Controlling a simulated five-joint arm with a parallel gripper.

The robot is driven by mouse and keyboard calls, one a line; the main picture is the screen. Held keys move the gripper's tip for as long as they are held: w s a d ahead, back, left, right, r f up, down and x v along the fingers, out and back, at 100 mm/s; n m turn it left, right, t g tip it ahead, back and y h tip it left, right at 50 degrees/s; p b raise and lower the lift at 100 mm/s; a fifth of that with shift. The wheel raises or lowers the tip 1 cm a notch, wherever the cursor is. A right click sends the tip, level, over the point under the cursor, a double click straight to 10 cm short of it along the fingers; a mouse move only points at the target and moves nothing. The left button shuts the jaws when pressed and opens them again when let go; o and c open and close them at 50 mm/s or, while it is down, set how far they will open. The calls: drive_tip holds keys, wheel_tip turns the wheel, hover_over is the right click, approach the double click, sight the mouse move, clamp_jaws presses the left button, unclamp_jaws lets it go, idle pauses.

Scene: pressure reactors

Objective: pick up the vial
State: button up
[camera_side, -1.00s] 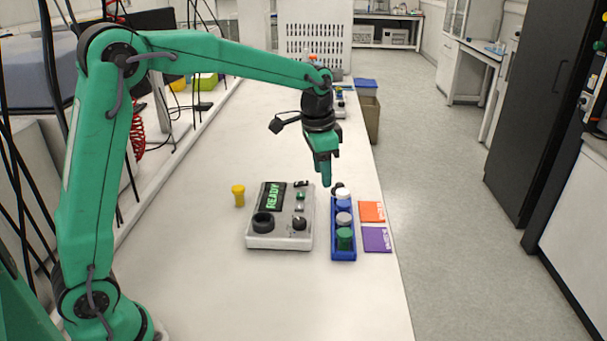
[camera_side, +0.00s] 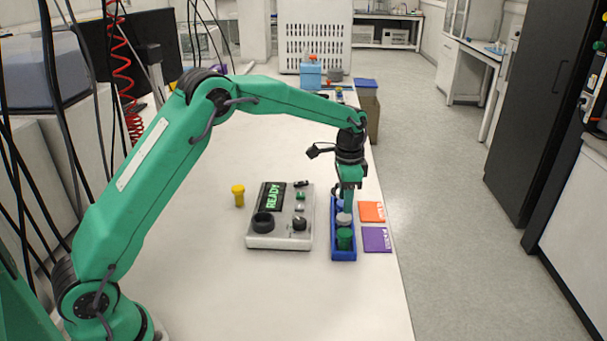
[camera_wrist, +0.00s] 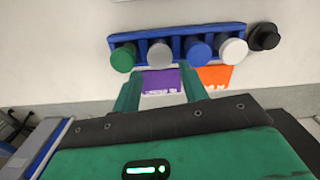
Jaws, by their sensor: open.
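Several capped vials stand in a blue rack (camera_side: 334,252): green (camera_side: 344,238), grey (camera_side: 343,219), blue (camera_wrist: 198,47) and white (camera_wrist: 234,50). The white one is hidden by my gripper in the side view. My gripper (camera_side: 346,205) points down over the rack's middle, by the grey and blue vials. In the wrist view my open fingers (camera_wrist: 162,76) are spread with nothing between them. The grey vial (camera_wrist: 160,54) and the blue one lie just past the fingertips.
Left of the rack is a grey device (camera_side: 281,243) reading READY. An orange card (camera_side: 371,211) and a purple card (camera_side: 377,240) lie right of the rack. A yellow piece (camera_side: 238,196) stands left of the device. A black-capped object (camera_wrist: 264,36) sits beyond the rack's white-vial end.

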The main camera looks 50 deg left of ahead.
sight(345, 217)
drive_tip(key=shift+f, duration=3.6)
drive_tip(key=c, duration=0.7)
